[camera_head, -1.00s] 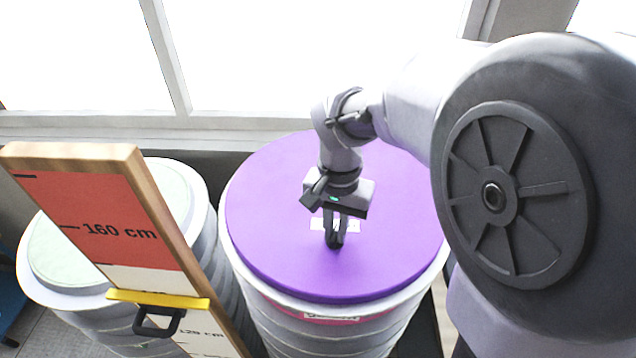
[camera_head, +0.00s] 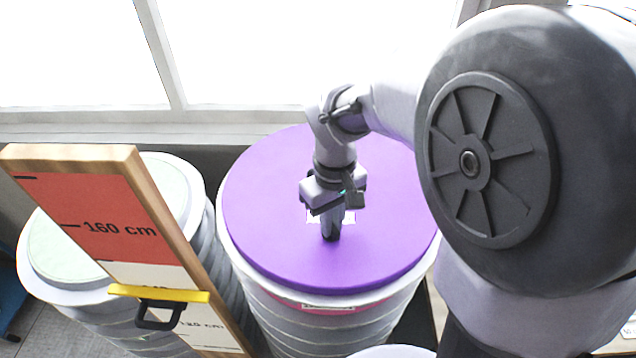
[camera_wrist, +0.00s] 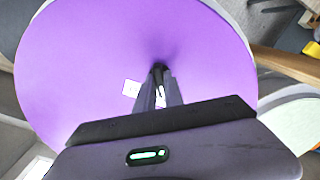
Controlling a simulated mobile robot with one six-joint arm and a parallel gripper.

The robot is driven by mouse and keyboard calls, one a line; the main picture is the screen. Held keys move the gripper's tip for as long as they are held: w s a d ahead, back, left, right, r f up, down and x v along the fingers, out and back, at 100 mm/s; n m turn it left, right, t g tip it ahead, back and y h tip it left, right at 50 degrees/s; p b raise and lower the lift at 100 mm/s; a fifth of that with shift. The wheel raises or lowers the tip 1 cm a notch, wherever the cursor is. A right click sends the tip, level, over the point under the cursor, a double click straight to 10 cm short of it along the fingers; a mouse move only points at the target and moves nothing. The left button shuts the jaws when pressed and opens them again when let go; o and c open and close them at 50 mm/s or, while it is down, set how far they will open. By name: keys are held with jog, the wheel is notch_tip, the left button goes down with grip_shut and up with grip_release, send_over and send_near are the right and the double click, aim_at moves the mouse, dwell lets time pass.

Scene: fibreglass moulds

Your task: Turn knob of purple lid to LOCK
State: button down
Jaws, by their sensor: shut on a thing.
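The purple lid (camera_head: 270,215) is a round disc on top of a white ribbed drum, in the middle of the head view. It also fills much of the wrist view (camera_wrist: 80,70). My gripper (camera_head: 331,236) points down at the middle of the lid and is shut on the dark knob (camera_wrist: 158,69). The fingers cover most of the knob, so its pointing direction cannot be told. A white label (camera_wrist: 131,88) lies on the lid beside the fingers, partly hidden by them; its text is not readable.
A wooden height board (camera_head: 125,230) with a yellow slider (camera_head: 158,293) stands at the front left. Another drum with a pale green lid (camera_head: 75,240) is behind it. A window runs along the back. My arm comes in from the right.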

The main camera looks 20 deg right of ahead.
jog(key=shift+n, duration=0.9)
jog(key=c, duration=1.4)
grip_release()
jog(key=shift+w, duration=0.1)
jog(key=shift+c, duration=0.2)
jog(key=shift+a, duration=0.1)
notch_tip(320, 180, up, 17)
jog(key=p, duration=0.1)
jog(key=shift+r+p, duration=0.2)
jog(key=shift+p, duration=0.15)
